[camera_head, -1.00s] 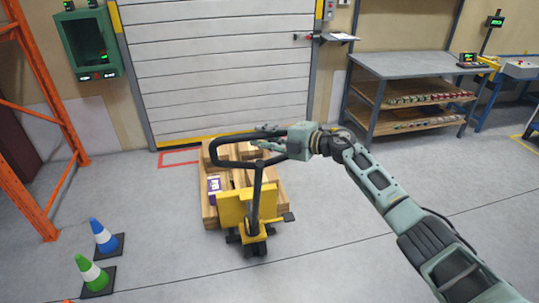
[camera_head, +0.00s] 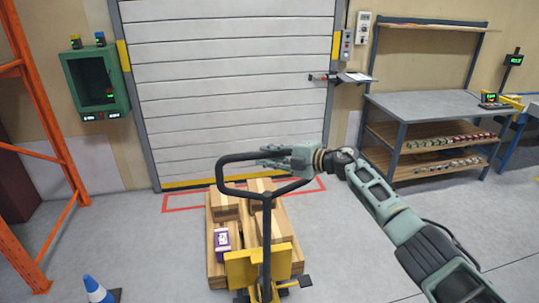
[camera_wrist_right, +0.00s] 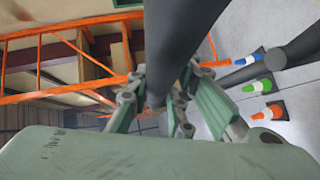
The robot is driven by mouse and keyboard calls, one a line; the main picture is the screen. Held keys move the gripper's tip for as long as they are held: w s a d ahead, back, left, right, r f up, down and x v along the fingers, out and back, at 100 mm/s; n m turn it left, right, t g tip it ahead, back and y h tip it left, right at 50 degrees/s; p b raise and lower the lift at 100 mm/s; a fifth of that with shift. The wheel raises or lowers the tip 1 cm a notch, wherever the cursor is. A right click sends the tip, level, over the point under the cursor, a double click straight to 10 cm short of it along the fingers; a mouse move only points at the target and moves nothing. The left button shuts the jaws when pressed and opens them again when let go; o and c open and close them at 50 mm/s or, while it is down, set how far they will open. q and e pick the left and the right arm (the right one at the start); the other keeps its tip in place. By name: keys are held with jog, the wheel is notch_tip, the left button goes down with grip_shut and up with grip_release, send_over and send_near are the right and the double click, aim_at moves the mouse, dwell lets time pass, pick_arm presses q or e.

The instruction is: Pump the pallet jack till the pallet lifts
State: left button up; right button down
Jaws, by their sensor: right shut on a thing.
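The yellow pallet jack (camera_head: 243,269) stands in front of the roller door with its black handle (camera_head: 225,188) upright. The wooden pallet (camera_head: 215,270) sits at the jack, with cardboard boxes (camera_head: 262,188) and a small purple box (camera_head: 222,240) on it. My right gripper (camera_head: 275,155) is at the top right of the handle loop, shut on it. In the right wrist view the dark handle bar (camera_wrist_right: 165,60) passes between the fingers. Whether the pallet is off the floor cannot be told. My left gripper is out of view.
A red floor outline (camera_head: 172,203) lies before the roller door (camera_head: 230,80). An orange rack (camera_head: 50,150) stands at left, with a blue cone (camera_head: 95,289) near it. A grey workbench (camera_head: 430,105) stands at right. Floor between jack and bench is clear.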

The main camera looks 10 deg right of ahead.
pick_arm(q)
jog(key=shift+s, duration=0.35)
pick_arm(e)
jog(key=c, duration=1.8)
grip_release()
jog(key=shift+o, duration=1.2)
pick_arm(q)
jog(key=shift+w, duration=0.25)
pick_arm(e)
jog(key=v, duration=1.2)
